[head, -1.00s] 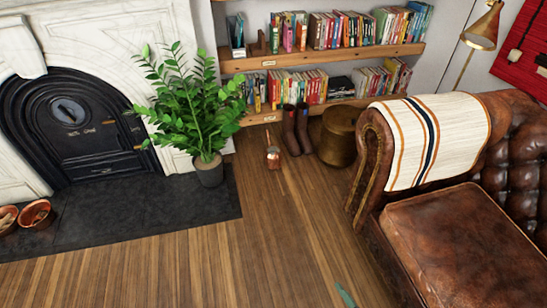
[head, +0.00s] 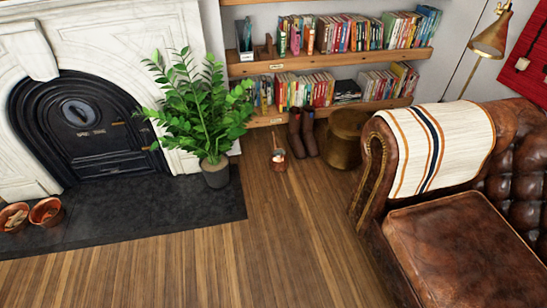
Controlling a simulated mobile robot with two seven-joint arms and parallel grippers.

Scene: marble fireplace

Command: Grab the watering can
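A small copper-coloured can (head: 279,162) with a thin upright part, which looks like the watering can, stands on the wooden floor. It is between the potted plant and a pair of dark boots, in front of the low bookshelf. It is small in the picture, so its handle and spout are hard to make out. Neither of my grippers shows in the head view.
The potted plant (head: 216,174) stands left of the can, by the dark hearth (head: 130,215). The boots (head: 303,134) and a brass-coloured drum (head: 346,140) stand to its right. A leather sofa (head: 450,240) fills the right. The wooden floor (head: 270,240) before the can is clear.

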